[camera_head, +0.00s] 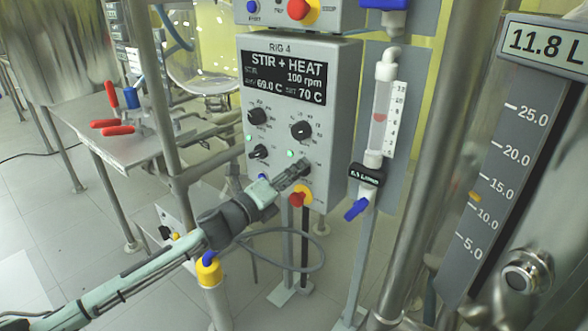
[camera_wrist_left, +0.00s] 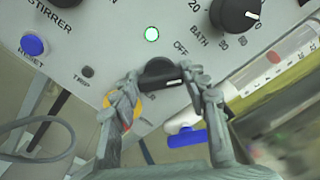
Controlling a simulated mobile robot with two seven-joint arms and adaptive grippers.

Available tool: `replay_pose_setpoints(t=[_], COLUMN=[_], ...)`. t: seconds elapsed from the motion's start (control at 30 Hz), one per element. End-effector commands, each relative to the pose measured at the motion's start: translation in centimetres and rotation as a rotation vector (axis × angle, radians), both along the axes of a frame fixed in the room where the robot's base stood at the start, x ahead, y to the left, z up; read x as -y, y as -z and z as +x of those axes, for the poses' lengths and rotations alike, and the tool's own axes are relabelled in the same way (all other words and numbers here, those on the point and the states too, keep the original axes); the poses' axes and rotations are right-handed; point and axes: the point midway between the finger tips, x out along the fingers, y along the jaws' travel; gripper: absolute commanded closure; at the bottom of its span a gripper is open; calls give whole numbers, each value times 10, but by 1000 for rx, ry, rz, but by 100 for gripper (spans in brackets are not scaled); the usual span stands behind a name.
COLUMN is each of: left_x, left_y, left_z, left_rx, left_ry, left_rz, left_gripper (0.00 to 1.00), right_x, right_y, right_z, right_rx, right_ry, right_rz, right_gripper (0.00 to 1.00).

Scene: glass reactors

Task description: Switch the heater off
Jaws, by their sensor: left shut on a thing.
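The control box (camera_head: 340,130) is headed RIG 4, and its display (camera_head: 288,78) reads STIR + HEAT, 100 rpm, 69.0 C, set 70 C. My left gripper (camera_head: 298,172) reaches the lower right of its panel. In the left wrist view the fingers of the gripper (camera_wrist_left: 164,84) are shut on a black rotary switch (camera_wrist_left: 158,70), one on each side. OFF is printed at its upper right. A white mark shows on the switch, partly hidden. A green lamp (camera_wrist_left: 152,34) glows above it; this lamp also shows in the head view (camera_head: 290,154). My right gripper is out of view.
A red and yellow emergency stop (camera_head: 299,197) sits just below the gripper. The BATH dial (camera_wrist_left: 236,14) is above right of the switch. A flow meter (camera_head: 382,105) with a blue valve handle (camera_head: 356,209) stands to the right. A steel post (camera_head: 428,165) stands farther right.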

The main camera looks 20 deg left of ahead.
Motion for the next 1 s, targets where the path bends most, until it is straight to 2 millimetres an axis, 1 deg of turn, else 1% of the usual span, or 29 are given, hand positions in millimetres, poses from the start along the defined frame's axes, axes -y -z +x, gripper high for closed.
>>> replay_pose_setpoints(t=[0.3, 0.5, 0.73, 1.0], left_x=[0, -1, 0, 0], left_y=[-1, 0, 0, 1], left_z=[0, 0, 0, 0], left_rx=[-100, -147, -182, -197], left_ry=[-1, -1, 0, 0], left_rz=[-272, -404, -500, -543], left_gripper=[84, 84, 84, 84], right_x=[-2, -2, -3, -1], right_y=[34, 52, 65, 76], right_z=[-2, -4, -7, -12], right_rx=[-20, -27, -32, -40], right_ry=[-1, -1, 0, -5], right_rz=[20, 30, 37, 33], right_gripper=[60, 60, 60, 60])
